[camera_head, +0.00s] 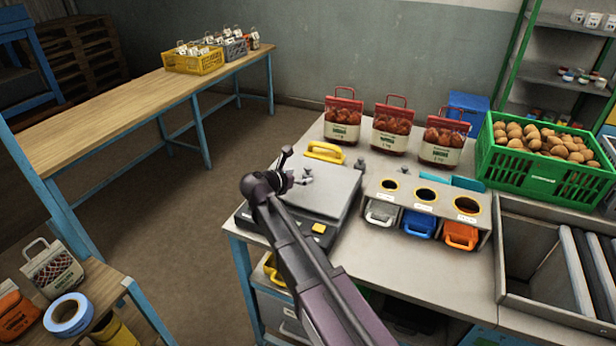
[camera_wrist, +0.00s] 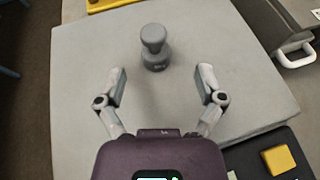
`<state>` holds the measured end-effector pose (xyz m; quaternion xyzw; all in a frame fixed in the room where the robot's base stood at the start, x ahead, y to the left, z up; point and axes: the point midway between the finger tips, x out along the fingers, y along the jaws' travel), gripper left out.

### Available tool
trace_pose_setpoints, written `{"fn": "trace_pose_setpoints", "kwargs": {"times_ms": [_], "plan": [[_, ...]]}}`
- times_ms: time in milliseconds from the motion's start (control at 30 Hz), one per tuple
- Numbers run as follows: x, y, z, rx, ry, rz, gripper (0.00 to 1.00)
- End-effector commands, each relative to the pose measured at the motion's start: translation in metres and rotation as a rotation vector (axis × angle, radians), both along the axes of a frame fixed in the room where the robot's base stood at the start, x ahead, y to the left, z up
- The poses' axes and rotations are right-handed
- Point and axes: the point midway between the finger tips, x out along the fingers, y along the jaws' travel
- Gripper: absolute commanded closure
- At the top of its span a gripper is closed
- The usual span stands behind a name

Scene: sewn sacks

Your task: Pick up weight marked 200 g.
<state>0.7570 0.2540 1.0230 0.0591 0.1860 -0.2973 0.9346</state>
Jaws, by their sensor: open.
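A grey knobbed weight (camera_wrist: 155,50) stands upright on the pale plate of the scale (camera_wrist: 85,125) in the wrist view. Its marking is too small to read. My gripper (camera_wrist: 160,80) is open and empty, its two fingers spread to the left and right, with the weight ahead of them and apart from them. In the head view my gripper (camera_head: 297,166) is over the scale (camera_head: 325,195) on the bench. There I cannot clearly tell the weight from my fingers.
Red net sacks (camera_head: 342,120) stand behind, near a green potato crate (camera_head: 540,175). The scale has a yellow button (camera_wrist: 279,160).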

Motion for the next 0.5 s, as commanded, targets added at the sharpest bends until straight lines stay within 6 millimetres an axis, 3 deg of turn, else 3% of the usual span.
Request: {"fn": "trace_pose_setpoints", "kwargs": {"times_ms": [267, 500], "plan": [[0.005, -0.001, -0.003, 0.000, 0.000, 0.000, 0.12], [0.028, -0.011, -0.014, 0.000, 0.000, -0.001, 0.12]]}}
